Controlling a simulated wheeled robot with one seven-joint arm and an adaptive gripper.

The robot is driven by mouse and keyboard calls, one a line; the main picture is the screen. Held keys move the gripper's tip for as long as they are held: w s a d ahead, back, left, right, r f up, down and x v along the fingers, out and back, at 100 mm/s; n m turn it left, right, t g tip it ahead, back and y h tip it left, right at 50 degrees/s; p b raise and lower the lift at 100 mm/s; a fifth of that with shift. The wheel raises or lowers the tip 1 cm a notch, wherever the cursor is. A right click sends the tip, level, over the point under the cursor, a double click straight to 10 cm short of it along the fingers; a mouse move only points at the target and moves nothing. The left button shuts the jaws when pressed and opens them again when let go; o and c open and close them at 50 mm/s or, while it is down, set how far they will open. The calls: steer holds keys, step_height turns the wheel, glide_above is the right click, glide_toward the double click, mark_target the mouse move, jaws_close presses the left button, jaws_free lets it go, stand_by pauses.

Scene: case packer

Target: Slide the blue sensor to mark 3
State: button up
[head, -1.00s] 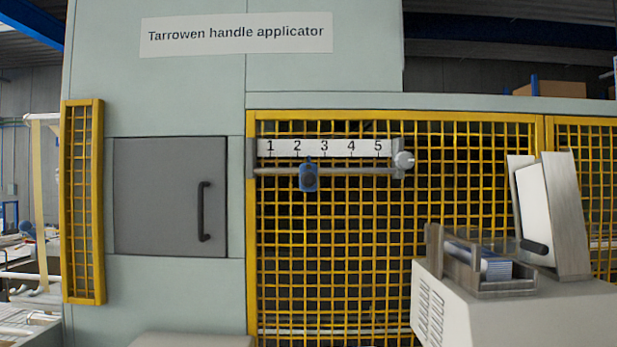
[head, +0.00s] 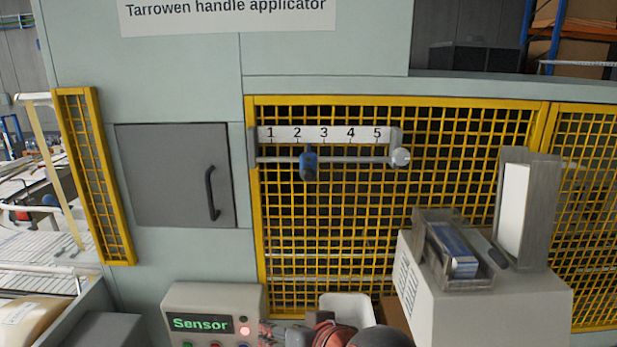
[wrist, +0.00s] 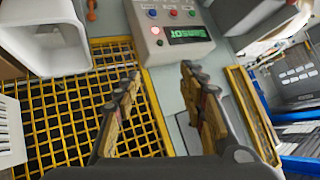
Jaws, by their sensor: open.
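The blue sensor (head: 309,165) hangs on a horizontal grey rail (head: 350,160) in front of the yellow mesh in the head view. It sits between marks 2 and 3 of the white scale plate (head: 324,134), a little nearer to 2. The sensor is not visible in the wrist view.
A control box (head: 205,310) with a lit "Sensor" display and a red lamp stands below; it also shows in the wrist view (wrist: 170,35). A grey door (head: 175,175) is at left. A grey cabinet (head: 480,290) with a magazine stands at right.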

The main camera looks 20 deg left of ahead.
steer(key=w+a+r+t+y+p, duration=0.1)
steer(key=w+a+r+t, duration=0.15)
steer(key=r, duration=0.35)
steer(key=w+a+r+t+p, duration=0.1)
steer(key=w+a+r+p, duration=0.15)
steer(key=a+r, duration=0.2)
steer(key=m+t+h+b, duration=0.1)
steer(key=m+t+h, duration=0.25)
steer(key=t, duration=0.35)
glide_toward(309, 177)
steer(key=x, duration=0.4)
steer(key=shift+m, duration=0.35)
steer(key=p+x, duration=0.1)
steer(key=x, duration=0.6)
steer(key=shift+w+a, duration=0.15)
steer(key=shift+w, duration=0.2)
steer(key=shift+c, duration=0.5)
jaws_close()
